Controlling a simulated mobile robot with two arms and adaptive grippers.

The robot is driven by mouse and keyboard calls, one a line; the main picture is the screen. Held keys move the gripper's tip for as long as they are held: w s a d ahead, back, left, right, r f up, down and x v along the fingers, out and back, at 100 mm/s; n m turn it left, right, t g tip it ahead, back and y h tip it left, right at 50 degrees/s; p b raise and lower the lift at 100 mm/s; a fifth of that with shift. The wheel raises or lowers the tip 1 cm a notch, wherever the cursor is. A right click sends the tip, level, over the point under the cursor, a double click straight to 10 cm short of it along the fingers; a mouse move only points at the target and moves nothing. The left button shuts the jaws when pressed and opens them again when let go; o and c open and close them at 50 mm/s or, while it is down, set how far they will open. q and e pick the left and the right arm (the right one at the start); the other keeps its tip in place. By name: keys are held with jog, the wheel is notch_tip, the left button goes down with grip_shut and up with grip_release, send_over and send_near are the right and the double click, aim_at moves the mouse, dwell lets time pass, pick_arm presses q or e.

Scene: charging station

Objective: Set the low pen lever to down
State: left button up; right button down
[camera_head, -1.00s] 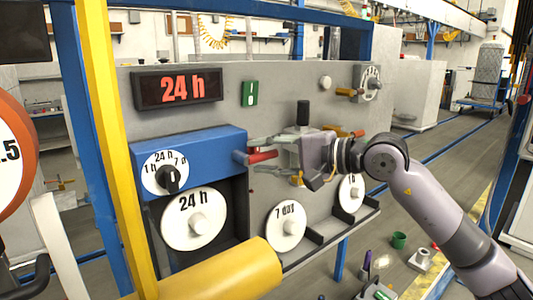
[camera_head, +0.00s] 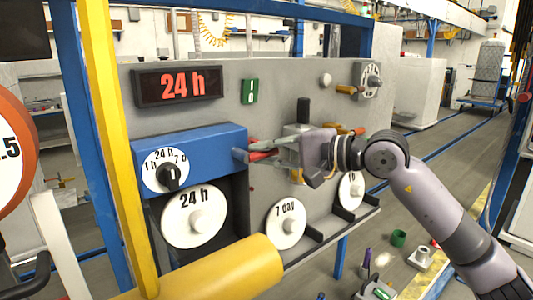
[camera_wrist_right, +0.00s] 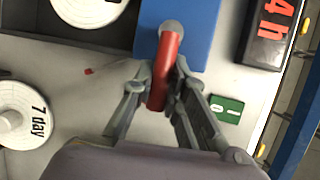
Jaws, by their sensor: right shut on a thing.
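A red lever (camera_head: 262,155) sticks out from the right end of the blue box (camera_head: 195,150) on the grey panel. My right gripper (camera_head: 250,151) reaches in from the right and is shut on this lever. In the right wrist view the red lever (camera_wrist_right: 164,70) lies between the two grey fingers (camera_wrist_right: 159,84), with its round grey pivot end at the blue box. The fingers hide part of the lever in the head view. No label on the lever can be read. My left gripper is not in view.
A dial (camera_head: 168,171) and a white 24 h disc (camera_head: 194,216) are on the left of the panel. A 7 day disc (camera_head: 286,223) stands below my right gripper. A black knob (camera_head: 303,111) rises close above it. A yellow cylinder (camera_head: 220,272) lies in front.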

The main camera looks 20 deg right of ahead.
jog(key=shift+f, duration=0.1)
jog(key=shift+f+b, duration=0.2)
jog(key=shift+b, duration=0.3)
jog(key=shift+s+a+f+m+t+y+b, duration=0.15)
jog(key=shift+f+m+t+y+b, duration=0.25)
jog(key=shift+m+b, duration=1.15)
jog(key=shift+w+a+f+m+t+y+b, duration=0.2)
jog(key=shift+f+m+y+b, duration=0.45)
jog(key=shift+b, duration=1.55)
jog(key=shift+s+a+f+m+t+y+b, duration=0.2)
jog(key=shift+f+m+t+b, duration=0.15)
jog(key=shift+m+b, duration=1.25)
jog(key=shift+b, duration=0.35)
jog(key=c, duration=1.6)
grip_release()
jog(key=shift+r, duration=0.15)
jog(key=shift+o, duration=0.2)
jog(key=shift+d, duration=0.1)
